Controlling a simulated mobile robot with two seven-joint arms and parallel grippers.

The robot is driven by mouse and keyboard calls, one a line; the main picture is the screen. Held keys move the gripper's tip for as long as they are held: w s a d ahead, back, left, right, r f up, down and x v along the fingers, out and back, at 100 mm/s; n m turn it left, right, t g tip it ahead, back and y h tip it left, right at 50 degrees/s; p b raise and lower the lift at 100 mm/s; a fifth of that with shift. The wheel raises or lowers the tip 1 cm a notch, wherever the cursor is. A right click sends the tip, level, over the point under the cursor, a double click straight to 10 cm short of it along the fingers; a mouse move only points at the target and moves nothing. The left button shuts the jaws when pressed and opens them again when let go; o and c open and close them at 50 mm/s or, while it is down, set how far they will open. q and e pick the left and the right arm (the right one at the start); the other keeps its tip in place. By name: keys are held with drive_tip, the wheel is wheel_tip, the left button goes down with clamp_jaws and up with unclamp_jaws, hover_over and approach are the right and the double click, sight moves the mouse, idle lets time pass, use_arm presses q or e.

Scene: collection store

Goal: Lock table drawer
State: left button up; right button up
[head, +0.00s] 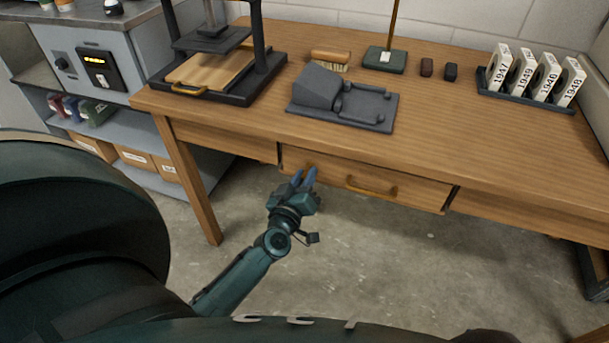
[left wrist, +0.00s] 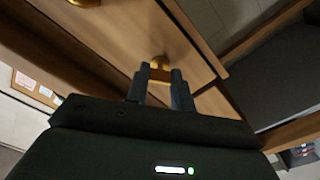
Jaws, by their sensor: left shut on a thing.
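The table drawer (head: 330,168) is in the front of the wooden table and looks about flush with it, with thin dark gaps at its sides. Its brass handle (head: 371,187) is in the middle of the front. My left gripper (head: 304,176) is at the left part of the drawer front. Its fingers (left wrist: 160,88) are shut on a small brass piece (left wrist: 160,63) at the drawer face, which looks like a key or lock part. The fingers hide much of it, and its turn angle cannot be told. My right gripper is not in view.
On the table (head: 450,120) are a press (head: 220,85), a grey cradle (head: 343,100), a brush (head: 331,60) and a rack of numbered plaques (head: 532,75). A shelf unit with boxes (head: 135,158) stands at the left. The floor (head: 400,270) before the drawer is clear.

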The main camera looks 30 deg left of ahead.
use_arm(q)
drive_tip(key=n, duration=1.1)
drive_tip(key=shift+b, duration=0.3)
drive_tip(key=shift+n, duration=0.4)
drive_tip(key=o, duration=1)
drive_tip(key=shift+v, duration=6.6)
